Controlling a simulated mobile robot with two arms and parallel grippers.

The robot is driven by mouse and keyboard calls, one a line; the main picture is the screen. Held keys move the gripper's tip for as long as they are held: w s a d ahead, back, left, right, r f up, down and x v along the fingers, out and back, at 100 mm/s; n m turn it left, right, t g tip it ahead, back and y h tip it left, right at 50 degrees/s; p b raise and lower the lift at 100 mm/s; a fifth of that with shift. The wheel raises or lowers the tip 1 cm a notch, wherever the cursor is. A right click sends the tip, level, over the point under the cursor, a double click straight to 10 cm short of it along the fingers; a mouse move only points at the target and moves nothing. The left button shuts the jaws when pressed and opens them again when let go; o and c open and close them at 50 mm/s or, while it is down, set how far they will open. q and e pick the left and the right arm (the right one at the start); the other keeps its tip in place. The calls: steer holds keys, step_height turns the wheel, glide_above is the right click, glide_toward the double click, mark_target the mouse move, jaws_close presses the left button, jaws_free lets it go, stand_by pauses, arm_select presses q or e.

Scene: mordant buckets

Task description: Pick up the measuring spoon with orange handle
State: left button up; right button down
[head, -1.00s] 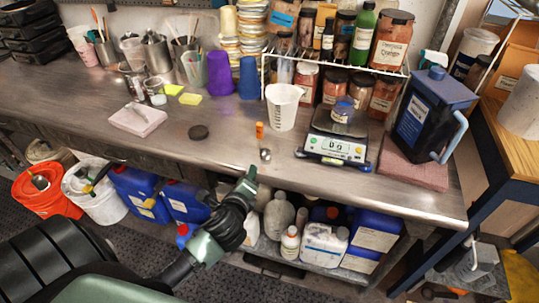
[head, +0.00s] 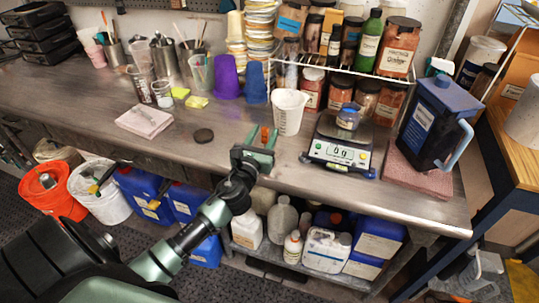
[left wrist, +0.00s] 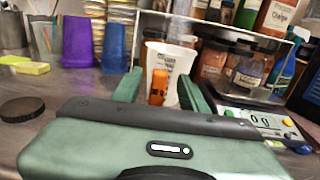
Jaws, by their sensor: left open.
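The measuring spoon's orange handle (head: 264,133) shows in the head view at the counter's front middle. The handle also shows in the left wrist view (left wrist: 158,86), upright in the picture between my two green fingers. The spoon's metal bowl, seen earlier, is hidden by my gripper now. My left gripper (head: 263,139) is open over the counter, its fingers on either side of the handle. I cannot tell whether either finger touches it. My right gripper is in neither view.
A white measuring cup (head: 290,111) stands just behind the spoon. A digital scale (head: 339,152) with a small jar is to the right. A dark round lid (head: 203,136) and a pink pad (head: 145,120) lie to the left. The counter's front edge is close below my gripper.

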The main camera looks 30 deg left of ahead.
arm_select(q)
steer(key=x, duration=0.4)
steer(key=shift+w+f, duration=0.1)
jaws_close()
step_height(320, 180, up, 20)
steer(key=p, duration=0.3)
stand_by(1.1)
